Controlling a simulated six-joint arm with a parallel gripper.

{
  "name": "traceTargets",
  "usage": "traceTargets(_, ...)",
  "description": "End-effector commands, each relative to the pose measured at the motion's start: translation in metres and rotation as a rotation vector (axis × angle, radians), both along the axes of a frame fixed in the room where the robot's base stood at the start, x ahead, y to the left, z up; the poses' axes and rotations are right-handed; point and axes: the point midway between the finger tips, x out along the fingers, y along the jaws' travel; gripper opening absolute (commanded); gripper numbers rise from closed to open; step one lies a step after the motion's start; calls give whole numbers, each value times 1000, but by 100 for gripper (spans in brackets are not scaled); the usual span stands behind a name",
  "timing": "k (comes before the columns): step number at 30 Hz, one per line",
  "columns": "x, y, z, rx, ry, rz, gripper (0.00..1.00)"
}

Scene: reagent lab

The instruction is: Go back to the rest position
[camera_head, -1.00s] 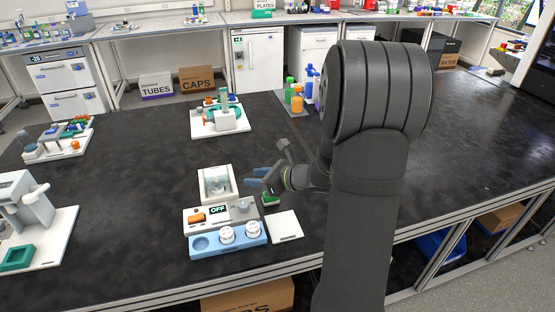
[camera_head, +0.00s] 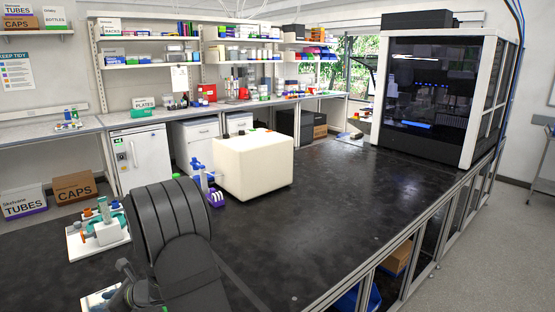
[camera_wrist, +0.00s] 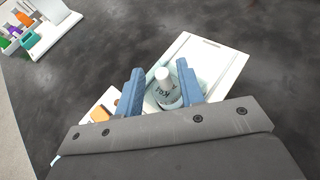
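In the wrist view my gripper (camera_wrist: 160,86) points down with its two blue fingers spread apart. A small vial with a white cap (camera_wrist: 162,73) and dark lettering stands between and beyond the fingers, inside a round glassy well of a white device (camera_wrist: 225,62). There are gaps between the fingers and the vial, and nothing is held. In the head view my fingers are not visible; only my dark arm shows at the lower left.
A large cream box (camera_head: 253,167) stands on the black bench (camera_head: 330,205), with a blue and purple device (camera_head: 207,183) beside it. A white board with green and orange parts (camera_head: 88,240) is at left. A glass-fronted machine (camera_head: 430,100) stands far right. The bench's middle is clear.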

Motion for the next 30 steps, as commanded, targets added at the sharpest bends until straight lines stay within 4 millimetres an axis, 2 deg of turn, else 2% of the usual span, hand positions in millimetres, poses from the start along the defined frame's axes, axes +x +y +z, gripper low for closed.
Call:
traceTargets(6, 0, 10, -4, 0, 0, 0, 35)
traceTargets(19, 0, 8, -3, 0, 0, -1, 35)
traceTargets(26, 1, -12, 6, 1, -1, -2, 35)
traceTargets(30, 1, -35, 15, 1, -2, -2, 35)
